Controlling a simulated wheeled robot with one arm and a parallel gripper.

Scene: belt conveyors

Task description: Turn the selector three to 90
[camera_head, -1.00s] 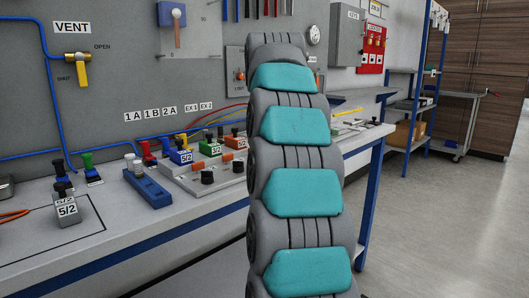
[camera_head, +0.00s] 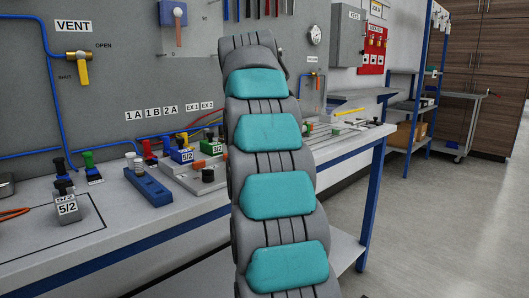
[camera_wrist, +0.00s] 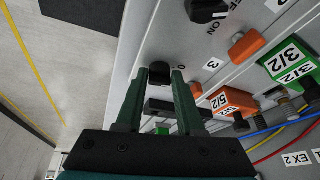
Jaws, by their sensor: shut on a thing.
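In the wrist view, the black selector knob (camera_wrist: 158,70) sits on the light grey panel, with a label "3" and a "0" mark to its right. My gripper (camera_wrist: 161,76) has its two dark green fingers on either side of this knob, shut on it. The fingers hide part of the knob, so I cannot read its angle. In the head view, my arm covers the gripper and this selector.
Another black knob (camera_wrist: 205,9) with OFF and ON marks is above right in the wrist view. Orange blocks (camera_wrist: 246,46), a green 3/2 valve (camera_wrist: 286,62) and coloured hoses are close on the right.

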